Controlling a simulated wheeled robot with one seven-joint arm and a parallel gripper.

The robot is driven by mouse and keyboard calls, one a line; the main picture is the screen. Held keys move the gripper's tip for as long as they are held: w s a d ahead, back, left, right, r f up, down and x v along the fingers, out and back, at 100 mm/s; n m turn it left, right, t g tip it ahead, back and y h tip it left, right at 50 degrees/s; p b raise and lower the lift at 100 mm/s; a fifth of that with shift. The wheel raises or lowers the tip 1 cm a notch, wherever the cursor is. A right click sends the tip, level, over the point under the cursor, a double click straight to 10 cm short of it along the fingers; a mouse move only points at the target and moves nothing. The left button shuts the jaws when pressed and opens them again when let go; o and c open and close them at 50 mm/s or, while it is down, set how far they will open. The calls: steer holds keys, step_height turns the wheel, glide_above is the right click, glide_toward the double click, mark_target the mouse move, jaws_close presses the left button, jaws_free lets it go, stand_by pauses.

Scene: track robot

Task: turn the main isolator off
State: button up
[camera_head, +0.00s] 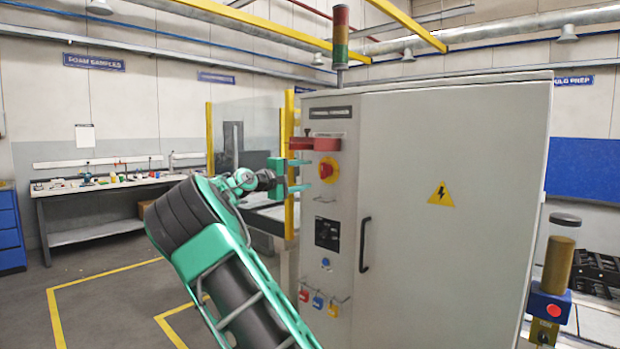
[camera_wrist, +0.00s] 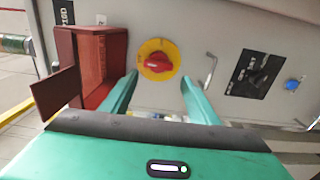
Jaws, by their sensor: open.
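The main isolator is a red rotary handle on a round yellow plate (camera_head: 328,170), on the narrow face of the grey cabinet (camera_head: 450,220). In the wrist view the red handle (camera_wrist: 157,62) lies between and beyond my fingertips, unobstructed. My gripper (camera_head: 303,175) is open, in front of the isolator and level with it. In the wrist view its two green fingers (camera_wrist: 158,84) stand either side of the handle with nothing between them. I see no contact with the handle. The on and off markings are too small to read.
A red box with an open flap (camera_wrist: 98,58) is mounted close beside the isolator. A wire hook (camera_wrist: 210,70), a black switch panel (camera_head: 327,233) and a blue button (camera_head: 326,262) are on the same face. Padlocks (camera_head: 318,300) hang below. A black door handle (camera_head: 364,245) sticks out at right.

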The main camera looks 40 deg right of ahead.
steer(key=shift+a, duration=1)
steer(key=shift+s, duration=0.1)
